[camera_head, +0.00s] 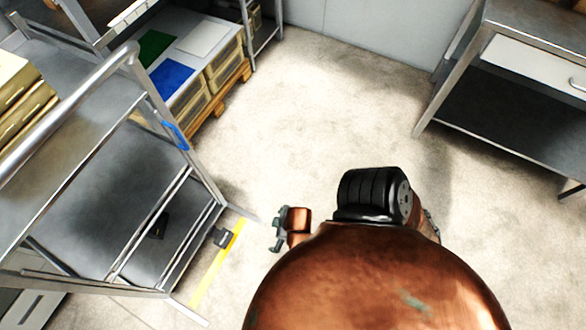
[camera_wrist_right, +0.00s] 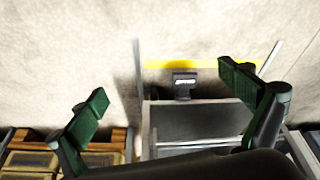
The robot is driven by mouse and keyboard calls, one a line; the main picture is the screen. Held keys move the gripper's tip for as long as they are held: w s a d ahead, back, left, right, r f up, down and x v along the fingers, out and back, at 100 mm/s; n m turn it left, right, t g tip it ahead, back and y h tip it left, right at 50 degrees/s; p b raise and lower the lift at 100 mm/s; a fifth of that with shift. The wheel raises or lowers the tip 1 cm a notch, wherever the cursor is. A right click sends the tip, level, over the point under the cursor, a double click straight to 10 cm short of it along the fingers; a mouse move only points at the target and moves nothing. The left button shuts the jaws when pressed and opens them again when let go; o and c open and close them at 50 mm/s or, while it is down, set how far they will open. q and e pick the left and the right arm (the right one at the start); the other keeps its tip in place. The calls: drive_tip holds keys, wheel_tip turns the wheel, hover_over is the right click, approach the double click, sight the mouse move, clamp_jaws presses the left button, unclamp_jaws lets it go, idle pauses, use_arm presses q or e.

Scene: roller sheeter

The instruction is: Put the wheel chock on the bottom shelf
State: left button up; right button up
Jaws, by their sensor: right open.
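A small black block (camera_head: 222,237), apparently the wheel chock, is at the cart's near right end beside a yellow strip. It also shows in the right wrist view (camera_wrist_right: 184,86), with a pale label, between and beyond the fingers. The cart's bottom shelf (camera_head: 185,215) is a dark grey panel inside a metal frame. A small dark item (camera_head: 158,226) lies on it; I cannot tell what it is. My right gripper (camera_head: 279,230) is open and empty, to the right of the black block and apart from it. Its green fingers show in the wrist view (camera_wrist_right: 166,85). My left gripper is not in view.
The cart's metal rail (camera_head: 90,85) and posts frame the left side. A yellow strip (camera_head: 218,262) lies beside the cart. A pallet with crates (camera_head: 222,68) stands behind it. A metal table (camera_head: 510,95) stands at the right. The pale floor (camera_head: 320,110) between is clear.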

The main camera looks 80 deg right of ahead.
drive_tip(key=s+a+r+g, duration=0.1)
drive_tip(key=s+r+g, duration=0.1)
drive_tip(key=s, duration=0.5)
drive_tip(key=s+a+r+g+y, duration=0.1)
drive_tip(key=s+r, duration=0.3)
drive_tip(key=s, duration=0.4)
drive_tip(key=shift+s+r+n+g, duration=0.25)
drive_tip(key=shift+n+g, duration=0.15)
drive_tip(key=shift+g, duration=0.2)
drive_tip(key=shift+c, duration=0.3)
